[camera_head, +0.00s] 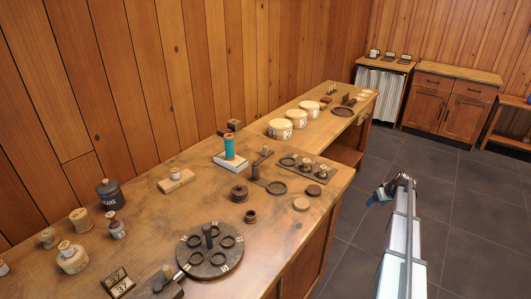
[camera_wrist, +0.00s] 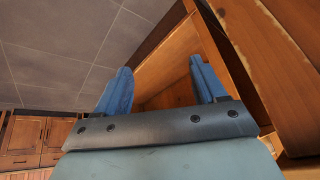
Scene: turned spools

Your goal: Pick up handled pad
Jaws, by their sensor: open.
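A light wooden block with a small upright knob (camera_head: 176,181) lies on the near workbench (camera_head: 135,222), left of the teal spool; it looks like the handled pad, though I cannot be certain. My gripper (camera_head: 377,199) hangs over the floor to the right of the benches, well apart from that block. In the wrist view, my gripper (camera_wrist: 161,75) has its two blue fingers spread with nothing between them. The wrist view does not show the block.
A teal spool (camera_head: 229,147) stands on a white base. A dark round tray with rings (camera_head: 209,262) and several jars and bottles crowd the near bench. White round boxes (camera_head: 281,129) stand on the far bench. The tiled floor (camera_head: 455,195) is clear.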

